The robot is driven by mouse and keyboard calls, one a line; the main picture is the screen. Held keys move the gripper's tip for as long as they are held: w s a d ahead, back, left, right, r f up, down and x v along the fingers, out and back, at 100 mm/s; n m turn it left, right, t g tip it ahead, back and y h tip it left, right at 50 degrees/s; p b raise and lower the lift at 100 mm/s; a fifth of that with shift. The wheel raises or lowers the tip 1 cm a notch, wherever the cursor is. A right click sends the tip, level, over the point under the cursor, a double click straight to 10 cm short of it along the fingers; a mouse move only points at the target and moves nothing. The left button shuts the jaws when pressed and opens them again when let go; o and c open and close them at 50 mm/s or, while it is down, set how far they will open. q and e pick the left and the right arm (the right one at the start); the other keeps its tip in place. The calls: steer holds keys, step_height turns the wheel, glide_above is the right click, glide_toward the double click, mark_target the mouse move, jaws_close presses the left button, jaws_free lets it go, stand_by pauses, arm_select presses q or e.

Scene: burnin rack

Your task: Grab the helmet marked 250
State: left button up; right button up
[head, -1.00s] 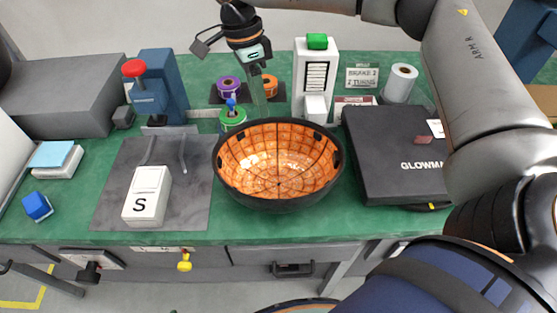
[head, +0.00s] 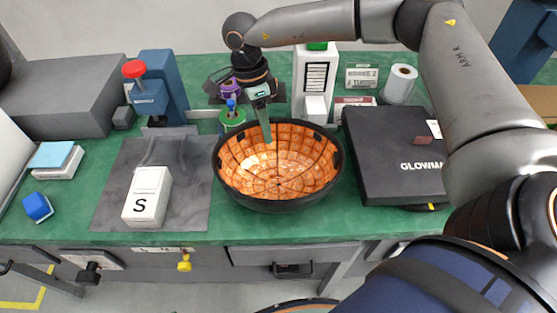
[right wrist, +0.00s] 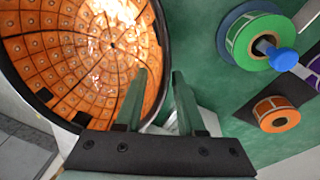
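The helmet (head: 290,203) lies upside down on the green bench, a black shell with orange padded squares inside. No 250 mark shows on it. My right gripper (head: 267,138) is at the helmet's far rim, one fingertip showing in front of the padding. In the right wrist view the helmet (right wrist: 70,60) fills the upper left. There the right gripper (right wrist: 159,75) is open, and the rim appears between its green fingers, with a visible gap. Contact with the helmet cannot be told. My left gripper is not in view.
A black GLOWMAN case (head: 395,165) lies right of the helmet. A white box marked S (head: 148,197) sits on a grey mat (head: 110,205) to the left. Green (right wrist: 254,42) and orange (right wrist: 276,114) tape rolls stand behind the helmet. The bench's front edge is close.

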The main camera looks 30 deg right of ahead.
jaws_close()
stand_by(1.1)
